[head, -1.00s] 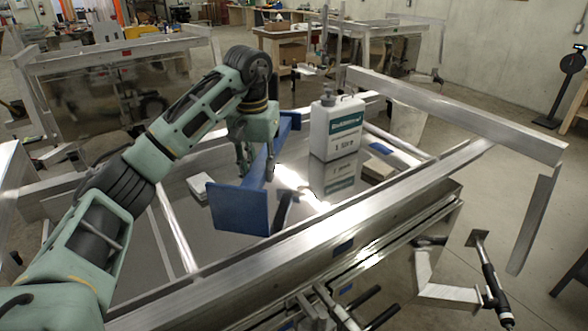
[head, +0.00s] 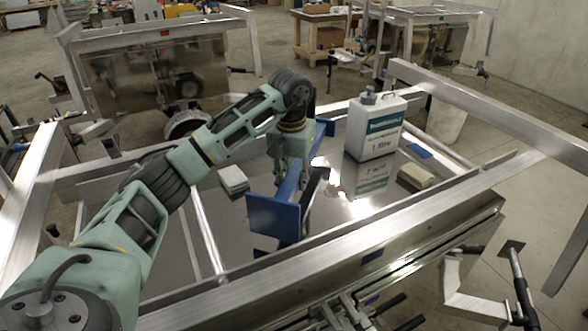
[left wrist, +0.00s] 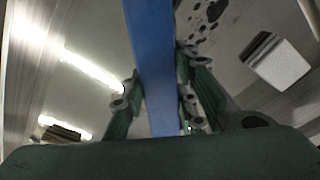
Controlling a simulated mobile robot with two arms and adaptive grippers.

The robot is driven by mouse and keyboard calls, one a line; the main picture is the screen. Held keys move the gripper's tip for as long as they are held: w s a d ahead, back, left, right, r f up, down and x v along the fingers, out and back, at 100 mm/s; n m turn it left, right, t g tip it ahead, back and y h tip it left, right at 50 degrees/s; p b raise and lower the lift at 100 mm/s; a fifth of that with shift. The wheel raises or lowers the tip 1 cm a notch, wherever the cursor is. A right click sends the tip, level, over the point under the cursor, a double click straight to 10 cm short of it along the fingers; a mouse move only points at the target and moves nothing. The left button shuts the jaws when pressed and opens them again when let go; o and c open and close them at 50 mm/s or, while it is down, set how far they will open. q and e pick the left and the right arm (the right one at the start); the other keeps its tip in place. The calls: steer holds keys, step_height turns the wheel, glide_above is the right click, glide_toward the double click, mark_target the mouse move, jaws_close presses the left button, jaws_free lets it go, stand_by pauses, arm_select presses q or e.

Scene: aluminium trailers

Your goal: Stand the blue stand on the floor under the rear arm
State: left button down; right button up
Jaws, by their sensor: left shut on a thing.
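The blue stand (head: 270,217) is in my left gripper (head: 284,178), which is shut on its bar. It is held over the shiny trailer bed (head: 240,215), with a flat plate at its near end. A gap below it cannot be judged. In the left wrist view the blue bar (left wrist: 153,45) runs between the two fingers. A long aluminium arm (head: 480,108) reaches to the right from the trailer's back, with bare floor beneath; I cannot tell whether it is the rear arm. My right gripper is not in view.
A white canister (head: 374,140) and a small tan block (head: 416,176) are on the bed right of the stand. A light pad (head: 233,180) lies to its left. The trailer's front rail (head: 330,250) is near. A second trailer (head: 160,70) stands behind; open floor (head: 505,205) is at right.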

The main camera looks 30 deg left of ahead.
arm_select(q)
steer(key=shift+f+p, duration=0.65)
steer(key=shift+f, duration=0.8)
steer(key=c, duration=1.8)
jaws_free()
steer(key=shift+s+f, duration=0.1)
steer(key=shift+f, duration=0.2)
steer(key=o, duration=0.4)
steer(key=shift+s+d+r, duration=0.15)
steer(key=shift+s+d, duration=0.05)
steer(key=shift+w+a, duration=0.1)
